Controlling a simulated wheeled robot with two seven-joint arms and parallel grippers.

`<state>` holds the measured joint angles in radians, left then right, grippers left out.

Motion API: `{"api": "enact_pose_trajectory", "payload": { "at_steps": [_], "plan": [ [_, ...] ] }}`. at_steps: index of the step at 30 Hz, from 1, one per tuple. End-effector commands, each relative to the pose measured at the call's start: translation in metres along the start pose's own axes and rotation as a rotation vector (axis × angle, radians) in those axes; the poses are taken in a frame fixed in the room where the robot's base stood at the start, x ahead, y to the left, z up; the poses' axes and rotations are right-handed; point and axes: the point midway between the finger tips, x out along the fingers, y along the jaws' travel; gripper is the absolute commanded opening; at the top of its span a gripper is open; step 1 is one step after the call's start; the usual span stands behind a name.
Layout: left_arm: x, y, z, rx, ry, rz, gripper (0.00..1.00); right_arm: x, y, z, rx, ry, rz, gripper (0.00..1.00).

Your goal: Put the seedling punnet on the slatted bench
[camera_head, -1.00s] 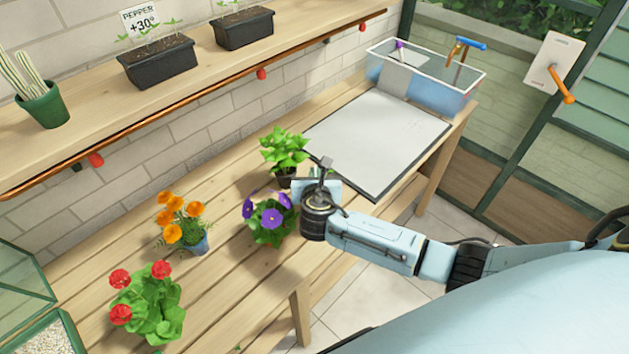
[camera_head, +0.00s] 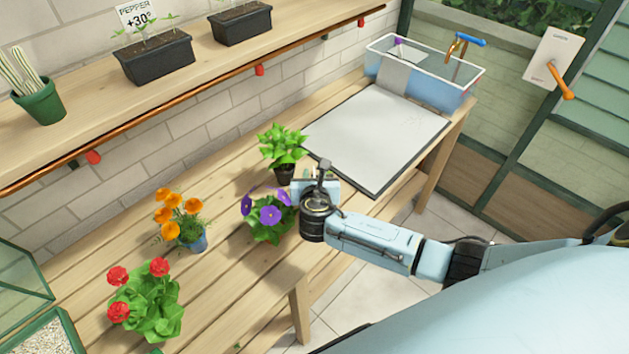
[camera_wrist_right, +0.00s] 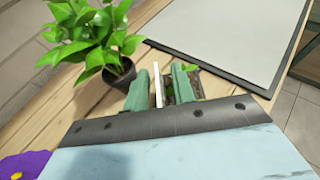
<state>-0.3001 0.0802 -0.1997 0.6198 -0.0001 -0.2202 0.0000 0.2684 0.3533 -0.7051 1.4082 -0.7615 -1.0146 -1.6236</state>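My right gripper (camera_head: 318,190) is low over the slatted bench (camera_head: 228,282), near its front edge. In the right wrist view its two green fingers (camera_wrist_right: 161,90) are apart, on either side of a thin white upright edge (camera_wrist_right: 157,84). Brown soil and small leaves (camera_wrist_right: 196,84) show beside that edge; this looks like the seedling punnet, mostly hidden by the fingers. A gap shows between the edge and the right finger. In the head view only a bit of green shows behind the gripper. My left gripper is not in view.
A leafy plant in a dark pot (camera_head: 285,172) and a purple-flowered plant (camera_head: 268,222) stand close by the gripper. Orange (camera_head: 173,216) and red (camera_head: 137,290) flowers stand farther left. A grey mat (camera_head: 378,135) and a clear tub (camera_head: 425,88) lie to the right.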

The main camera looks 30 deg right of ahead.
Motion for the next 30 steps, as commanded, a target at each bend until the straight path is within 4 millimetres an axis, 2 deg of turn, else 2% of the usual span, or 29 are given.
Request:
{"api": "enact_pose_trajectory", "payload": {
  "at_steps": [5, 12, 18, 23, 30],
  "plan": [
    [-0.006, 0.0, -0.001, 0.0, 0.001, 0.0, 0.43, -0.025, 0.0, 0.0, -0.001, 0.002, 0.003, 0.25],
    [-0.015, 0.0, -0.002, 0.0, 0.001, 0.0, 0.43, -0.077, 0.0, 0.0, 0.0, 0.002, 0.002, 0.25],
    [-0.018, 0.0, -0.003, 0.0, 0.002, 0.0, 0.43, -0.108, 0.0, 0.0, -0.001, 0.0, 0.001, 0.25],
    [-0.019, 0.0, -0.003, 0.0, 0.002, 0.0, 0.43, -0.118, 0.0, 0.0, 0.0, 0.001, 0.0, 0.25],
    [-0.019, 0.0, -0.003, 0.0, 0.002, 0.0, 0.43, -0.119, 0.0, 0.0, 0.0, 0.0, 0.0, 0.25]
  ]
}}
